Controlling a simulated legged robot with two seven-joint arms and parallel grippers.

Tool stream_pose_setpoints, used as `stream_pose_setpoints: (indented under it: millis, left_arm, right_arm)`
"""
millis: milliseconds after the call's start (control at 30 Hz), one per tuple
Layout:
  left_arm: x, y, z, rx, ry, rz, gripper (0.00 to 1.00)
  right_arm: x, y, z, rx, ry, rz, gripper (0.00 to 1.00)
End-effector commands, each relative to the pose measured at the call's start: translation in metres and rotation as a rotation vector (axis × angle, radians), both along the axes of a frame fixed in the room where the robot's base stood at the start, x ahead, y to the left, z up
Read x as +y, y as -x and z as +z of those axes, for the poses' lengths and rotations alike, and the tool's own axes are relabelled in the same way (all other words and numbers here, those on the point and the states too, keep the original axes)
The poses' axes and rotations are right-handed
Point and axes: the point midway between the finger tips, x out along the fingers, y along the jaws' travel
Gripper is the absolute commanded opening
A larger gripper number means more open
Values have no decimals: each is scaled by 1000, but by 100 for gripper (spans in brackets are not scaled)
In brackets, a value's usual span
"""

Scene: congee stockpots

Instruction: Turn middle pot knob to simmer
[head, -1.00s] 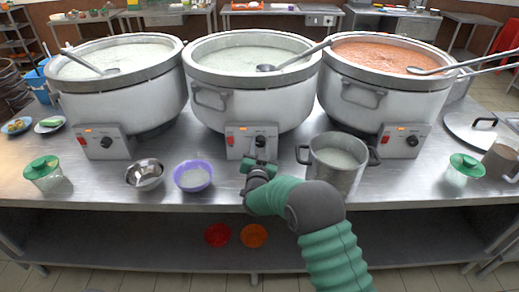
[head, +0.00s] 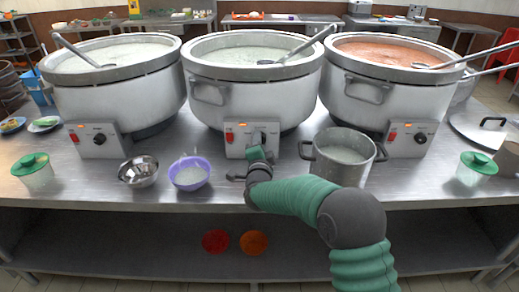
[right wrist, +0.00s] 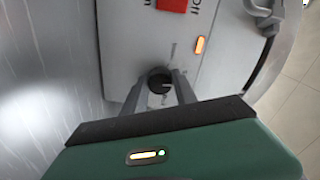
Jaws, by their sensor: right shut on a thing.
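The middle pot (head: 250,95) is a large white cooker of pale congee with a ladle resting in it. Its control panel (head: 238,142) has a red switch and a dark knob (head: 263,137), partly hidden behind my gripper. My right gripper (head: 260,148) reaches up to this knob from the front. In the right wrist view the two fingers stand on either side of the black knob (right wrist: 159,80), shut on it. The knob carries a light pointer line; the dial marks are too blurred to read. My left gripper is not in view.
A left pot (head: 115,95) and a right pot (head: 385,90) of orange congee flank it. A steel saucepan (head: 342,160) stands close to my right arm. A purple bowl (head: 189,174) and a steel bowl (head: 139,171) sit left of it on the steel table (head: 100,195).

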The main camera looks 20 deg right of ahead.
Motion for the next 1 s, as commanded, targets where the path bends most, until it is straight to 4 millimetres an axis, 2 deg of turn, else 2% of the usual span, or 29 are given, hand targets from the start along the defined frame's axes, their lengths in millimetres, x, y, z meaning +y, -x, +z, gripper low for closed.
stream_pose_setpoints:
  millis: [33,300,867,900,1000]
  left_arm:
    - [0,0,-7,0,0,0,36]
    - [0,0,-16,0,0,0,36]
    - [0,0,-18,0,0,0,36]
    - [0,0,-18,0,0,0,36]
    - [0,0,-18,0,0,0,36]
  right_arm:
    - [-2,1,-7,-1,-28,-3,0]
    - [-2,1,-7,-28,-136,-3,0]
    - [-2,1,-7,-34,-169,-4,0]
    - [-2,1,-7,-34,-169,-4,36]
    - [-2,1,-7,-34,-168,-4,49]
